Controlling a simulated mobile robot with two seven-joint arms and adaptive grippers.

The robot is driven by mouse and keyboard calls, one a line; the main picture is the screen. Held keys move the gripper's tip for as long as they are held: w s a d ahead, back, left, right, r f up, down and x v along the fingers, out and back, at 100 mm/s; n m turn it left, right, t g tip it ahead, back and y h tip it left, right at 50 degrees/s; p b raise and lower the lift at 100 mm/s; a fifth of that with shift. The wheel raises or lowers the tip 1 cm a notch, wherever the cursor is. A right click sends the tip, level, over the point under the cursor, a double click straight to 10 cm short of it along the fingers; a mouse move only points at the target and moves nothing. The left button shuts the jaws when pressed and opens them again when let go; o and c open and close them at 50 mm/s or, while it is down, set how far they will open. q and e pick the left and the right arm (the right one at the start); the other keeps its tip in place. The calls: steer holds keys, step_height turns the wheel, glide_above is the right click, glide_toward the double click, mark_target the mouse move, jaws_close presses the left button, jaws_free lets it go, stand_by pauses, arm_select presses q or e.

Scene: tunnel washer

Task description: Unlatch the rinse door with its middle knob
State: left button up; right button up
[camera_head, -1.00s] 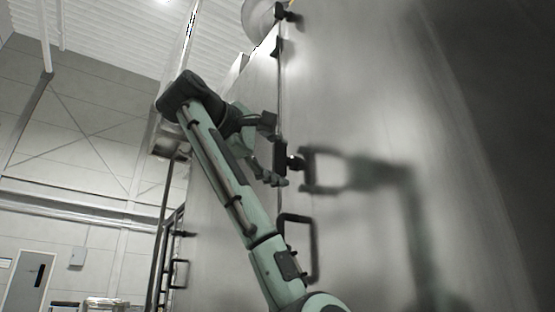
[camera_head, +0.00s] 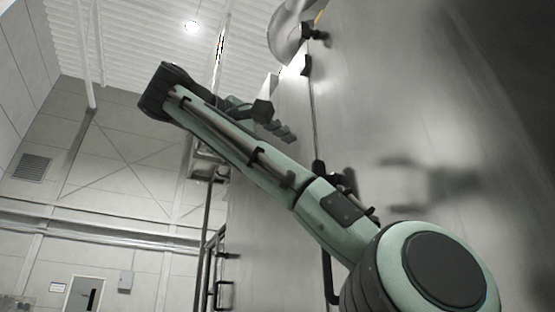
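The rinse door is part of the large grey metal wall (camera_head: 400,110) on the right, with a thin vertical seam. The middle knob, a dark fitting on the seam (camera_head: 319,168), is mostly hidden behind my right arm. My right gripper (camera_head: 272,122) is up and to the left of this fitting, apart from it. Its dark fingers look spread with nothing between them, and its blurred shadow on the metal shows a gap between two prongs. A black door handle (camera_head: 328,280) shows below the arm, partly covered. My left gripper is not in view.
A smaller black handle (camera_head: 224,295) and a vertical pole (camera_head: 207,205) stand at the left. The space left of the gripper looks free.

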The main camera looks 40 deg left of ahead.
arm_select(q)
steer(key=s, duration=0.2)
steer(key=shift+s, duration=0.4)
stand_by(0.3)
